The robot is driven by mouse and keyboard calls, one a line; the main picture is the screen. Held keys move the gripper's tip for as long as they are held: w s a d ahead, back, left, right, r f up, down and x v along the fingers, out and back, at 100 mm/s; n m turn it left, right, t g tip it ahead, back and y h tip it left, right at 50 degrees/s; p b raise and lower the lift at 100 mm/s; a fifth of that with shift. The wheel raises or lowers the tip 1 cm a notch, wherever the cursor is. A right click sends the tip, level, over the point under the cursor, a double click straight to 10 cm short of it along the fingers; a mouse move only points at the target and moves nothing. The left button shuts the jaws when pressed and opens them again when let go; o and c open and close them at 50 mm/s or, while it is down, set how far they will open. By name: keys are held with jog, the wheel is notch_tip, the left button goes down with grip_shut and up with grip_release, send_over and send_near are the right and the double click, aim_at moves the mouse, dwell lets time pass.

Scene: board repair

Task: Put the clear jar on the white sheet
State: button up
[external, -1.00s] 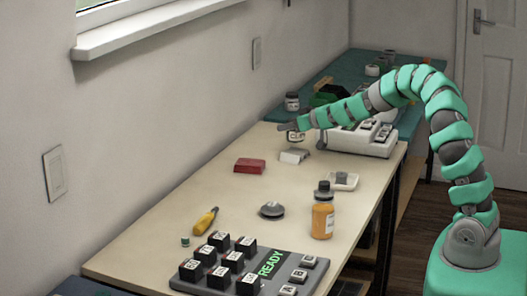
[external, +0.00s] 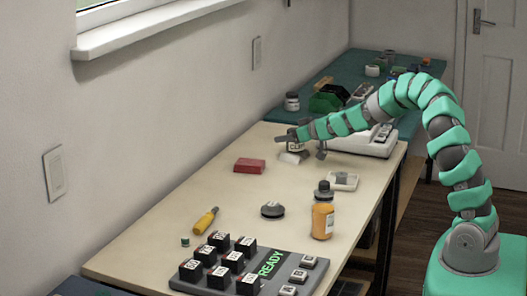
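My gripper (external: 303,144) is at the far part of the beige table, with its fingers around a small jar (external: 295,146) that has a white label with dark letters. The lettering seems to begin "CL", so I take it as the clear jar. My gripper appears shut on it, though the contact is too small to see clearly. A small white patch (external: 290,158), which may be the white sheet, lies right below the jar and is partly covered by it. I cannot tell whether the jar touches it.
A red block (external: 249,165) lies to the left of the jar. A white device (external: 358,146) stands just right and behind. A white tray (external: 342,181), an orange bottle (external: 322,221), a grey disc (external: 272,210) and a yellow screwdriver (external: 206,221) are nearer. Another jar (external: 292,101) stands at the back.

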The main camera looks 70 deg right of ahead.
jog(key=p+v, duration=0.2)
jog(key=v, duration=1)
dwell(0.3)
jog(key=shift+r, duration=0.2)
jog(key=w+a+r+n+y, duration=0.1)
jog(key=a+r, duration=0.5)
jog(key=r, duration=0.4)
jog(key=a+r+n+t, duration=0.1)
jog(key=a+r, duration=0.6)
jog(key=r, duration=0.3)
jog(key=w+a+r+y, duration=0.1)
jog(key=a+r, duration=0.5)
jog(key=r, duration=0.4)
jog(key=s+a+r+y, duration=0.1)
jog(key=s+a+r, duration=0.6)
jog(key=a+r, duration=0.2)
jog(key=s+a+r+n+t+y, duration=0.1)
jog(key=s+a+r, duration=0.5)
jog(key=a+r, duration=0.3)
jog(key=shift+s+r+n, duration=0.3)
jog(key=shift+s+r, duration=0.1)
jog(key=shift+r, duration=0.1)
